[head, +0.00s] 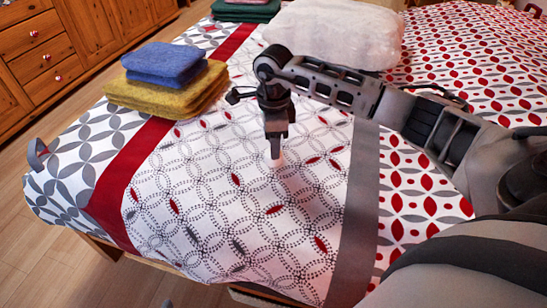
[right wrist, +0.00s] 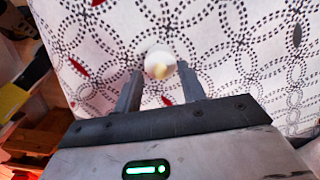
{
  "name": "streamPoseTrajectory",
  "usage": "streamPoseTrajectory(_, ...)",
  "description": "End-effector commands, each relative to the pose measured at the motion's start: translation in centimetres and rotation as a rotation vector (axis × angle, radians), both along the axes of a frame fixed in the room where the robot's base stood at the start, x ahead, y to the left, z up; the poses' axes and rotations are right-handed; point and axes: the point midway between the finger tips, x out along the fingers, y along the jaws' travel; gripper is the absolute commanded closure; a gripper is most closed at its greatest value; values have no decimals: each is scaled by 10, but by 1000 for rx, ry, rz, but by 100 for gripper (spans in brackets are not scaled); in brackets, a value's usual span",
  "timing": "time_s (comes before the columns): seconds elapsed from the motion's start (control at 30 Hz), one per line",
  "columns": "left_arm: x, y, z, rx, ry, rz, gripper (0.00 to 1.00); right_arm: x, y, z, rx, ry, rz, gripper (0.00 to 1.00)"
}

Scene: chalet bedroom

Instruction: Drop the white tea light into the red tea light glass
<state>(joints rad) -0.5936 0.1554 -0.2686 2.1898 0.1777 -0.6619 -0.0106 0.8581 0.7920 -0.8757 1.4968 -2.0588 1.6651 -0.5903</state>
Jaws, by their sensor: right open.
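My right gripper (head: 276,132) points down over the patterned bed cover, with its fingertips close above it. The white tea light (head: 276,160) is just below the fingertips in the head view, small and partly blended with the white cloth. In the right wrist view the tea light (right wrist: 159,65) is round and white with a yellowish middle. It sits at the gap between the two open fingertips of my right gripper (right wrist: 160,70). I cannot tell whether either finger touches it. I cannot make out a red tea light glass in either view. My left gripper is not in view.
A blue towel (head: 163,63) lies on a yellow towel (head: 165,92) at the left. Green folded cloth (head: 245,12) and a white fluffy bundle (head: 335,35) lie at the back. A grey ring-like thing (head: 37,154) is at the left bed edge. The middle cover is clear.

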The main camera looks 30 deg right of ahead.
Motion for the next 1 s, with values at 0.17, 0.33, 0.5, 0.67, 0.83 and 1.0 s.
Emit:
streamPoseTrajectory(0.17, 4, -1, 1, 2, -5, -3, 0, 1, 0, -1, 0, -2, 0, 59)
streamPoseTrajectory(0.33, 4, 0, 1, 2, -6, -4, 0, 0, 0, -1, 0, -2, 0, 98)
streamPoseTrajectory(0.5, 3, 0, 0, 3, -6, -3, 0, 0, 0, 0, 0, -2, 0, 100)
streamPoseTrajectory(0.67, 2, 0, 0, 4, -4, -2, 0, 0, 0, 0, 0, -2, 0, 100)
streamPoseTrajectory(0.83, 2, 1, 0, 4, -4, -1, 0, 0, 0, 0, 0, -2, 0, 100)
streamPoseTrajectory(1.0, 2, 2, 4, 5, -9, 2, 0, 1, 0, 10, 0, -3, 0, 100)
